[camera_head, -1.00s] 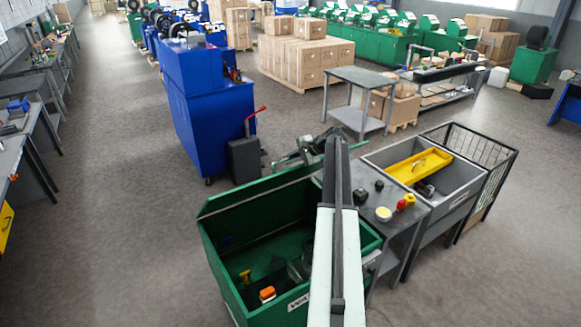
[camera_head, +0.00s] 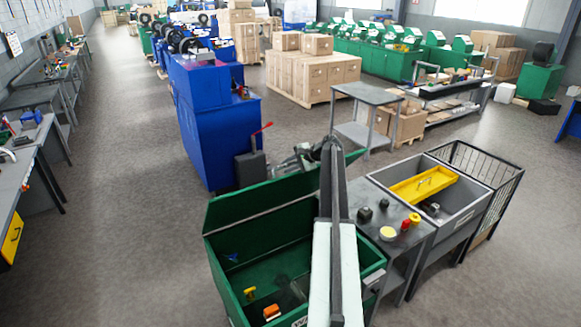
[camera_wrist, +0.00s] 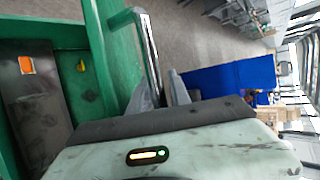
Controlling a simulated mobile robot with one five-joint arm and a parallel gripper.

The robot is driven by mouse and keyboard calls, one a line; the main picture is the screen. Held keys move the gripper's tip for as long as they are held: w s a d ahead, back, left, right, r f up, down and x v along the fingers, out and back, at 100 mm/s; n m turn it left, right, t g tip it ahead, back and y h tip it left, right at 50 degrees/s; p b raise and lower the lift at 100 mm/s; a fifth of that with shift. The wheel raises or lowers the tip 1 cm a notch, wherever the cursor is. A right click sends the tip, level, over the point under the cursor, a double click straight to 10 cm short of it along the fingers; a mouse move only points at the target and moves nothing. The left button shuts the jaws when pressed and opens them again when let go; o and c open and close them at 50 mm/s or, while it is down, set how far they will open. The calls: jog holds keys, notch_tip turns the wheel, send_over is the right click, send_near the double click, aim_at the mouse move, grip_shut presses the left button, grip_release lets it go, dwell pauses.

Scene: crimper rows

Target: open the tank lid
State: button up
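The green tank (camera_head: 222,285) stands low in the head view, with its green lid (camera_head: 240,206) raised along its far side. The lid's inner face shows, and the tank's inside is visible from above. My gripper (camera_head: 318,150) is near the lid's upper edge, partly hidden by my arm. In the wrist view, a shiny metal bar handle (camera_wrist: 150,50) runs along the green lid edge (camera_wrist: 120,50). My gripper's fingers (camera_wrist: 160,85) are apart, with the bar's end between them. Whether they touch the bar is unclear.
A yellow and an orange item (camera_head: 271,312) lie in the tank. To the right are a small table (camera_head: 365,245) and a grey bin with a yellow tray (camera_head: 425,184). A blue cabinet (camera_head: 215,140) stands behind. Floor at left is clear.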

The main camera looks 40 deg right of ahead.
jog(key=shift+s+d, duration=0.1)
jog(key=shift+s+r, duration=0.2)
jog(key=shift+r, duration=0.1)
jog(key=s+d, duration=0.3)
jog(key=s, duration=0.9)
jog(key=shift+d+p, duration=0.3)
jog(key=shift+p, duration=0.05)
